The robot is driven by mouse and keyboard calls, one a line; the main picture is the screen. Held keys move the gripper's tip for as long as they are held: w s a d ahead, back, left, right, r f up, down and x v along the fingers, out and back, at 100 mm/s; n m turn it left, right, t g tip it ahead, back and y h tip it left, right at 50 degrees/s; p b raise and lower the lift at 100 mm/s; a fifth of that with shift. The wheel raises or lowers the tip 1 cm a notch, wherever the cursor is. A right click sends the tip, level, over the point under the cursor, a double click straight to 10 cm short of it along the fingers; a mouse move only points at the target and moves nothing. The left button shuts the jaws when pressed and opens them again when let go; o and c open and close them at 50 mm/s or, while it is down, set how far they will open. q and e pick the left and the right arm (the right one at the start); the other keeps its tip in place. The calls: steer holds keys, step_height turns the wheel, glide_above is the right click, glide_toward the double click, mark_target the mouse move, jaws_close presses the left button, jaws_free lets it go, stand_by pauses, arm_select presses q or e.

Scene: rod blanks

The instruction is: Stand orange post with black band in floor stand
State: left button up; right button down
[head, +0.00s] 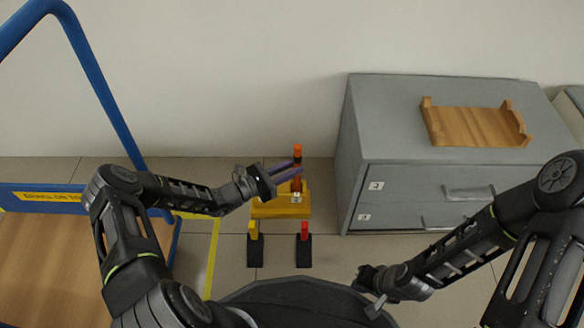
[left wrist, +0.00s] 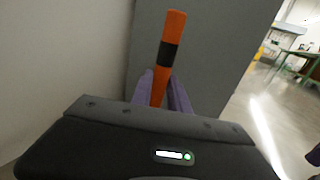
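The orange post with a black band (head: 297,150) stands about upright between the purple fingers of my left gripper (head: 288,173). In the left wrist view, the post (left wrist: 171,52) rises between the two fingers, which appear to press on its sides, with the black band above them. Below the post is a yellow floor stand (head: 270,210) with a small white label. The post's lower part shows orange just above the stand; whether its end is inside the stand I cannot tell. My right gripper (head: 371,290) is low at the right, away from the stand, its fingers unclear.
A grey drawer cabinet (head: 400,150) stands close right of the stand, with a wooden tray (head: 475,125) on top. Two black pieces with yellow (head: 253,230) and red (head: 304,230) tops are in front of the stand. A blue-framed cart (head: 100,90) is at left.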

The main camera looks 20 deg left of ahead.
arm_select(q)
steer(key=o, duration=0.5)
steer(key=shift+c, duration=0.2)
steer(key=p+v, duration=0.3)
steer(key=v, duration=0.9)
steer(key=shift+r+p, duration=0.2)
steer(key=shift+p, duration=0.15)
